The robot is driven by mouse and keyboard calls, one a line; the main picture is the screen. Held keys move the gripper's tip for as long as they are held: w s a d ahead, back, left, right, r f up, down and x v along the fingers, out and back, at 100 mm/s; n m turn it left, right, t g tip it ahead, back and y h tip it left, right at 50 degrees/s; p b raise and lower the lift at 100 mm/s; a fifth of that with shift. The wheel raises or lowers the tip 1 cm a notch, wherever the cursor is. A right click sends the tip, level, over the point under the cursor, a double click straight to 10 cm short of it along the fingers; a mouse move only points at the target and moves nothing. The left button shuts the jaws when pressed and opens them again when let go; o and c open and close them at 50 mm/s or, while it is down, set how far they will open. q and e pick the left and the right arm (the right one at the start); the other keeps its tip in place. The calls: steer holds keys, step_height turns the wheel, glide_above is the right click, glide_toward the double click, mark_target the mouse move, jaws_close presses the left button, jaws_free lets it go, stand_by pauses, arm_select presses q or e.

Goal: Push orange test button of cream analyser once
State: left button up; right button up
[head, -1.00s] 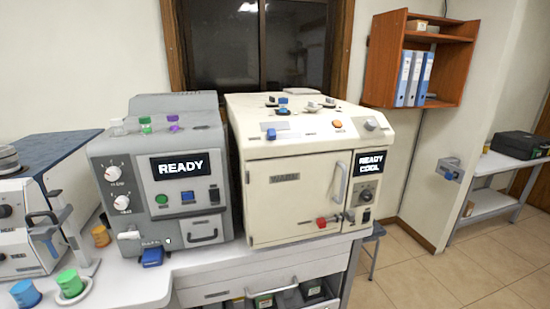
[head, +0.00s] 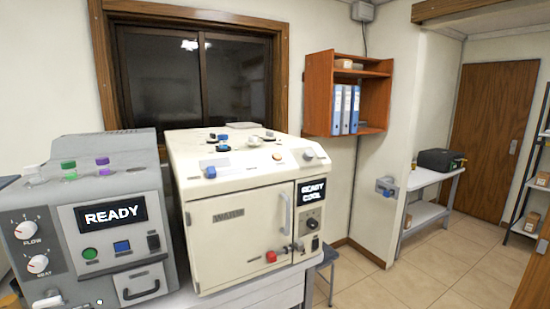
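The cream analyser (head: 243,239) stands on the bench in the middle of the head view, with its front door shut. The orange test button (head: 278,157) is on the right part of its sloping top panel, left of a grey knob (head: 310,152). A blue part (head: 210,172) sits at the left of that panel. The display (head: 311,192) reads "READY COOL". A red part (head: 270,256) is low on the front. Neither of my grippers is in the head view.
A grey machine (head: 95,225) with a "READY" display stands close left of the analyser. An orange wall shelf (head: 319,90) with blue binders hangs behind right. A blue stool (head: 327,262) is beside the bench. The tiled floor (head: 400,285) at right is open.

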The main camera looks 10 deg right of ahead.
steer(key=shift+d, duration=0.3)
jaws_close()
stand_by(0.3)
steer(key=shift+a, duration=0.2)
steer(key=shift+d, duration=0.1)
stand_by(0.8)
